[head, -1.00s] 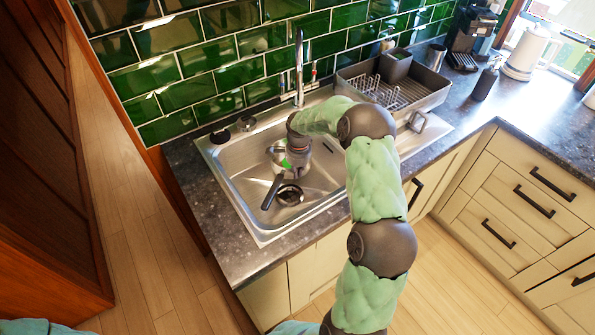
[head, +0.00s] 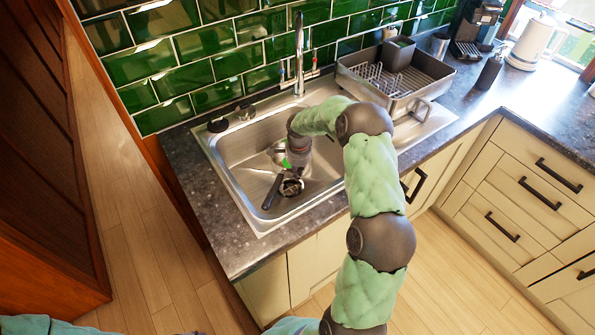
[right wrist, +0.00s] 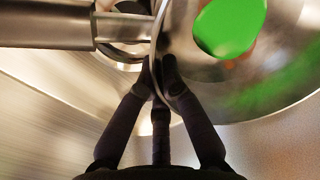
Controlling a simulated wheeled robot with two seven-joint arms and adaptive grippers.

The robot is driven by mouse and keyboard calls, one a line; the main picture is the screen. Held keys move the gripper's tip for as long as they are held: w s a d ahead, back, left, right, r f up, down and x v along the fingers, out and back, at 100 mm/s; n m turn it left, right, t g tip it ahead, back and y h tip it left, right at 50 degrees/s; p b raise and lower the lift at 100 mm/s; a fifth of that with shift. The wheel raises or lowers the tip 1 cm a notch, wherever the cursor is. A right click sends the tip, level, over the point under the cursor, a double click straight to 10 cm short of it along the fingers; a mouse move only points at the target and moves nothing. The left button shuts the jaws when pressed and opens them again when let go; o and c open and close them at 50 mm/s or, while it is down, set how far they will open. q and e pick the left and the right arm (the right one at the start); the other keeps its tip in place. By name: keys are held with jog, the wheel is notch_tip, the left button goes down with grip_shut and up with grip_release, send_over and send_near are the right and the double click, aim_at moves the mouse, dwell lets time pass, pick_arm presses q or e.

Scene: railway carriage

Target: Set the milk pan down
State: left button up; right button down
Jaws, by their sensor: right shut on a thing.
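The milk pan (head: 277,150) is a shiny metal pan with a dark handle (head: 272,192), inside the area of the steel sink (head: 233,150). My right gripper (head: 290,166) is over the basin. In the right wrist view its fingertips (right wrist: 162,75) are shut on the pan's rim, beside where the handle (right wrist: 45,25) joins. A bright green thing (right wrist: 229,25) shows inside the pan (right wrist: 290,75). The round drain (head: 292,187) is just right of the handle. I cannot tell whether the pan's base touches the sink floor. My left gripper is out of view.
A tall tap (head: 299,60) stands behind the basin. A grey dish rack (head: 425,82) is to the right on the counter. A coffee machine (head: 473,28) and a white kettle (head: 531,42) stand farther right. The front counter strip (head: 300,222) is bare.

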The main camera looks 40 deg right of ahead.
jog(key=shift+f, duration=0.15)
jog(key=c, duration=1.3)
grip_release()
jog(key=shift+f, duration=0.1)
jog(key=c, duration=0.4)
jog(key=shift+c, duration=0.2)
jog(key=shift+r, duration=0.2)
jog(key=shift+s+r+p, duration=0.15)
jog(key=shift+r+p, duration=1.15)
jog(key=shift+r, duration=1.05)
